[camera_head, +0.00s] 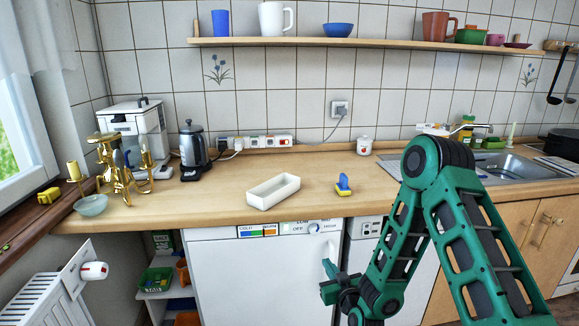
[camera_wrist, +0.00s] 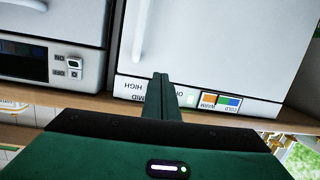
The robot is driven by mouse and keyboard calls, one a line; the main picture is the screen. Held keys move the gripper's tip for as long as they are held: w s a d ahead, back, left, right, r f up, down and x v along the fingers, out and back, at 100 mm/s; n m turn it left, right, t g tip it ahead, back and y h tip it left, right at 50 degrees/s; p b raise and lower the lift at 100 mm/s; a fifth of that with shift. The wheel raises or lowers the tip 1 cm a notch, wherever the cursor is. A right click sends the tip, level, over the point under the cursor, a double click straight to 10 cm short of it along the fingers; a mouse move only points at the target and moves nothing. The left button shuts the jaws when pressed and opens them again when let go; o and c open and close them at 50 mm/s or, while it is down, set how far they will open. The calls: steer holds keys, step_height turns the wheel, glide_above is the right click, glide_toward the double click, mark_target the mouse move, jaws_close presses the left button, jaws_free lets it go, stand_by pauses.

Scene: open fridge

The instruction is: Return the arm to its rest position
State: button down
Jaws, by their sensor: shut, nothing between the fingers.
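My green arm reaches in from the right of the head view, bent at a high elbow, with its forearm running down in front of the counter. My gripper (camera_head: 328,291) is low, in front of the white fridge (camera_head: 255,275), near the door's white handle (camera_head: 329,268). The wrist view shows the fingers of my gripper (camera_wrist: 161,82) together with nothing between them. The fridge door (camera_wrist: 225,55) looks shut there, and its handle (camera_wrist: 138,30) stands apart from the fingertips in the picture. The wrist picture is upside down.
A sink (camera_head: 510,165) is at right. A radiator (camera_head: 45,290) stands at lower left.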

steer(key=s+d+r+g+h, duration=0.2)
steer(key=d+r+g, duration=0.35)
steer(key=d, duration=0.75)
steer(key=s+d+r+m+g+h, duration=0.3)
steer(key=s+d+r, duration=0.4)
steer(key=s+d, duration=0.4)
steer(key=s+d+r+m+g, duration=0.1)
steer(key=s+r+m+g, duration=0.1)
steer(key=s, duration=0.8)
steer(key=s+d+r+m+g+y, duration=0.1)
steer(key=s+r+m+g, duration=0.1)
steer(key=s, duration=0.8)
steer(key=s+d+r+m+g+y, duration=0.1)
steer(key=s+r+m+g, duration=0.1)
steer(key=s, duration=0.9)
step_height(320, 180, up, 3)
steer(key=shift+d+f+m+g, duration=0.2)
steer(key=shift+m+g, duration=0.1)
steer(key=shift+g, duration=0.15)
steer(key=shift+s, duration=0.1)
steer(key=shift+w+f, duration=0.25)
steer(key=shift+w, duration=0.35)
